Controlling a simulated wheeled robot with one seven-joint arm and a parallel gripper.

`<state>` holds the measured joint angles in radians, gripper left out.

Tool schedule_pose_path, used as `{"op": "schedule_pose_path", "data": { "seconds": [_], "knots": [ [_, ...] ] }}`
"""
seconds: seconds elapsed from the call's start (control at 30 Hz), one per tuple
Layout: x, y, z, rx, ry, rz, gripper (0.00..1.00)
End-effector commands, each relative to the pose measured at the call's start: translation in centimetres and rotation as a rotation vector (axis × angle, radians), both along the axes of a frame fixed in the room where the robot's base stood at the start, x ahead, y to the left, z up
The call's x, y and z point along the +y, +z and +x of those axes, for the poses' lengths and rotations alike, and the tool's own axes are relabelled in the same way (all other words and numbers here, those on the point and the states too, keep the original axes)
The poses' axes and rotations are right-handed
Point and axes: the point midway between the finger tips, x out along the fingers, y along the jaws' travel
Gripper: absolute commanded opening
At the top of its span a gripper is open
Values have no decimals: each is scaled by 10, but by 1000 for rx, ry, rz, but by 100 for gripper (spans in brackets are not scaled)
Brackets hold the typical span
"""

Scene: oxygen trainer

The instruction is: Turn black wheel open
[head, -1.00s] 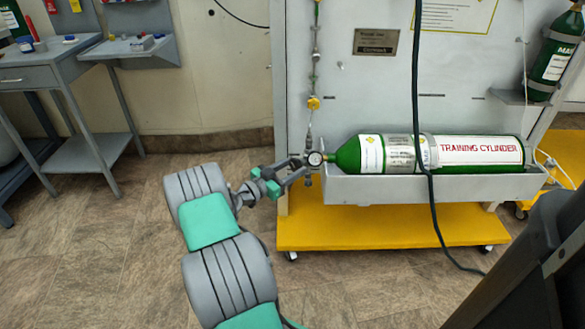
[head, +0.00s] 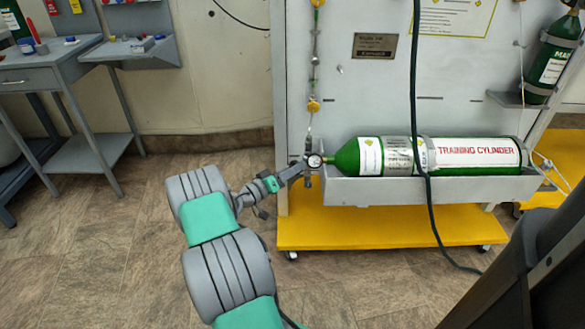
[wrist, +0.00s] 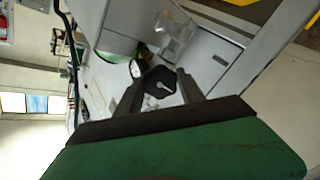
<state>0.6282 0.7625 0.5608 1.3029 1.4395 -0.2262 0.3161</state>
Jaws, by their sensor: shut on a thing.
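The black wheel (wrist: 159,83) shows in the wrist view as a dark many-sided knob with a pale centre mark. My gripper (wrist: 160,92) has one finger on each side of it and is shut on it. In the head view my gripper (head: 300,168) reaches the valve end of the green training cylinder (head: 480,152), which lies on its side. A round white-faced gauge (head: 314,160) sits at the cylinder's neck, beside my gripper. The wheel is too small and covered to make out in the head view.
The cylinder lies in a grey trough (head: 440,190) on a panel above a yellow wheeled base (head: 390,228). A dark hose (head: 416,80) hangs in front of it. A grey workbench (head: 60,80) stands at the left. Floor between is clear.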

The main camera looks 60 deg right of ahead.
Motion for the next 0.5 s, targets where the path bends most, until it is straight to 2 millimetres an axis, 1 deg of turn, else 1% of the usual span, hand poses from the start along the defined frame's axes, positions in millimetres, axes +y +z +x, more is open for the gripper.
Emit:
{"op": "schedule_pose_path", "data": {
  "seconds": [0.03, 0.5],
  "knots": [
    [-1, 3, 1, 36, 1, 12, 5],
    [-1, 3, 1, 453, 1, 173, 5]
  ]
}}
